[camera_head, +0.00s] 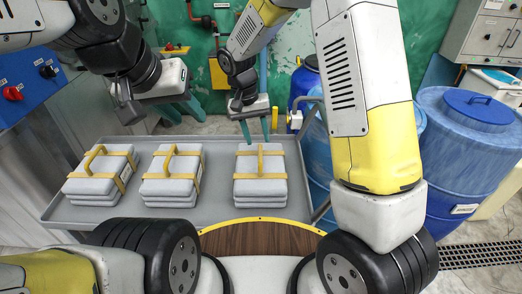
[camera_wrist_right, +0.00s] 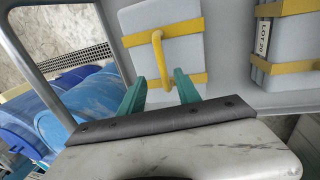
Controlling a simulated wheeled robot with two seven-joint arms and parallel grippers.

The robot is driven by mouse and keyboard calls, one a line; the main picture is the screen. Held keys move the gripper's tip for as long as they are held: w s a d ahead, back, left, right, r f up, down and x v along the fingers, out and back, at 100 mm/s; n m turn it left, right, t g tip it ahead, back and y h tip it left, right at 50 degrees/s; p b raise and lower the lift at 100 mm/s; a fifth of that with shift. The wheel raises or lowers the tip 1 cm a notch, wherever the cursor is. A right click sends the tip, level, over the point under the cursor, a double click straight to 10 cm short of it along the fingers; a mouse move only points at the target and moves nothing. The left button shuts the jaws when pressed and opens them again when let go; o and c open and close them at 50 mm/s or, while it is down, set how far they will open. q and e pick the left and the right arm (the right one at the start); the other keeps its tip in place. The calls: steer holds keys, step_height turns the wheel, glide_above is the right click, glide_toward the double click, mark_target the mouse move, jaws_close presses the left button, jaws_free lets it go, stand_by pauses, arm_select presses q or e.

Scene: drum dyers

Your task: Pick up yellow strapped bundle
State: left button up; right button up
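Three stacked grey bundles with yellow straps and raised yellow handles sit on a grey tray table: a left one (camera_head: 100,175), a middle one (camera_head: 173,175) and a right one (camera_head: 260,180). My right gripper (camera_head: 259,136) is open and empty at the far side of the right bundle. In the right wrist view, that bundle (camera_wrist_right: 184,58) lies ahead of the open teal fingers (camera_wrist_right: 160,82). Its handle (camera_wrist_right: 159,50) appears between the fingertips, untouched. My left gripper (camera_head: 182,112) is open and empty above the tray's back edge, behind the middle bundle.
The tray table (camera_head: 222,203) has a raised rim and bare gaps between bundles. Blue drums (camera_head: 468,150) stand to the right. A second bundle with a "LOT 20" label (camera_wrist_right: 290,40) shows in the right wrist view. A blue control box (camera_head: 40,80) is at left.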

mark_target(260, 152)
steer(key=f, duration=0.5)
steer(key=d+f, duration=0.1)
steer(key=f, duration=0.2)
steer(key=shift+w, duration=0.1)
jaws_close()
steer(key=shift+r, duration=0.1)
stand_by(1.2)
